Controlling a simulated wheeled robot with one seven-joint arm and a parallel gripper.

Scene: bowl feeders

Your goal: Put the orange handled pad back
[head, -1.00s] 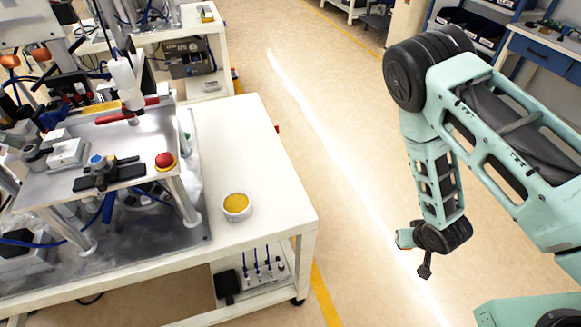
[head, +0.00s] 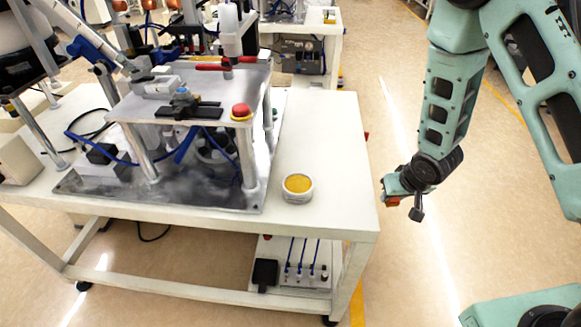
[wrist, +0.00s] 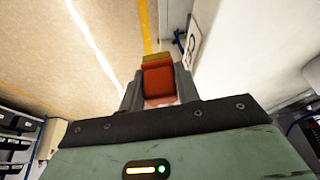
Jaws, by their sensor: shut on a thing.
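The orange handled pad (wrist: 158,82) is between the two fingers of my gripper (wrist: 160,92) in the wrist view. Its orange-red block faces the camera, with a yellowish strip at its far edge. My gripper is shut on it. In the head view my gripper (head: 392,190) hangs over the floor, just right of the white table, with a small orange bit of the pad (head: 393,202) showing below it. Most of the pad is hidden there.
The white table (head: 330,140) carries a metal fixture plate (head: 200,100) with a red button (head: 240,111). A white round dish with a yellow-orange top (head: 298,187) stands near its right front corner. Floor right of the table is clear.

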